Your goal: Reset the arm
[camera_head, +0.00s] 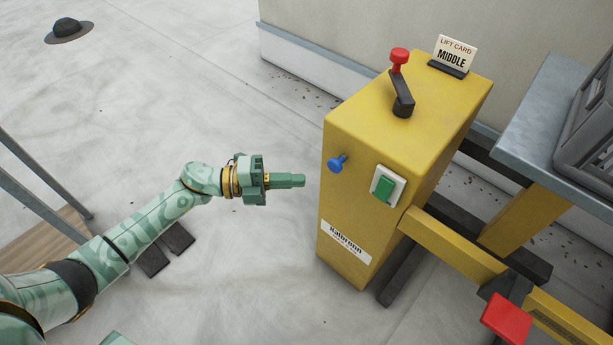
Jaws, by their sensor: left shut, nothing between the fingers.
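My left arm (145,222) is pale green and reaches in from the lower left. Its gripper (304,180) is shut and empty, pointing right, a little left of a yellow box and apart from it. The yellow box (350,140) has a blue knob (338,163) and a green rocker switch (384,187) on its near face. A black crank lever (402,95) with a red knob (399,56) stands on top. My right gripper is not in view.
A card reading "LIFT CARD MIDDLE" (452,55) stands on the box. Yellow rails (450,245) run right, with a red pad (507,318) at lower right. A grey crate (590,130) sits on a metal platform (535,125). Open floor (200,90) lies behind my arm.

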